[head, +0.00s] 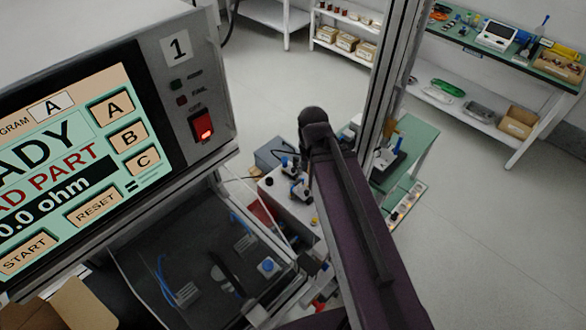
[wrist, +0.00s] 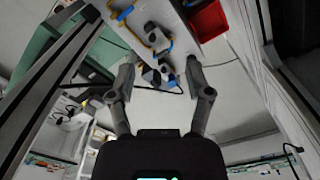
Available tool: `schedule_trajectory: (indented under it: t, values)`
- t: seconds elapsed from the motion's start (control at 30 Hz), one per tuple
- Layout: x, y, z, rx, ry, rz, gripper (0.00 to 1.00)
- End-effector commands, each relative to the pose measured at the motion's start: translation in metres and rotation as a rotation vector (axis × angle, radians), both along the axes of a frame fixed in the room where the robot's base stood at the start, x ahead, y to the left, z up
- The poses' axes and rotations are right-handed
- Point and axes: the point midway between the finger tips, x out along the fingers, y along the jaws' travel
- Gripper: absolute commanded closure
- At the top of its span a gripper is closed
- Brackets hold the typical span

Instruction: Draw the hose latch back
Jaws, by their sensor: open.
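A pale box (head: 277,190) stands behind the test station in the head view, with small grey fittings and blue caps on top. It also shows at the top of the wrist view (wrist: 190,18). There a grey fitting with blue parts (wrist: 152,74) sticks out from it; it looks like the hose latch, but I cannot make out its lever clearly. My gripper (wrist: 161,68) is open, its fingers apart on either side of this fitting. I see no contact. My gripper cannot be made out in the head view, where my arm covers part of the area.
A test station with a screen (head: 60,165) stands at the left, with a dark clear-walled bay (head: 200,255) below it. A metal post (head: 388,75) rises behind my arm. A red bin (wrist: 208,20) adjoins the box. A green bench (head: 410,150) stands beyond the post.

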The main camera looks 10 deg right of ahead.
Motion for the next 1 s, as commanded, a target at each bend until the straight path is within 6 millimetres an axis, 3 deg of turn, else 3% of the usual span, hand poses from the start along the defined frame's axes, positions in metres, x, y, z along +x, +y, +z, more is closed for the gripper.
schedule_trajectory:
  t: [0.27, 0.7, 0.83, 1.0]
  values:
    - [0.057, 0.001, -0.039, 0.0, 0.0, 0.024, 0.35]
    - [0.192, -0.001, -0.119, 0.001, 0.0, 0.093, 0.35]
    - [0.217, -0.001, -0.133, 0.001, 0.0, 0.107, 0.35]
    - [0.232, -0.001, -0.14, 0.001, 0.0, 0.116, 0.35]
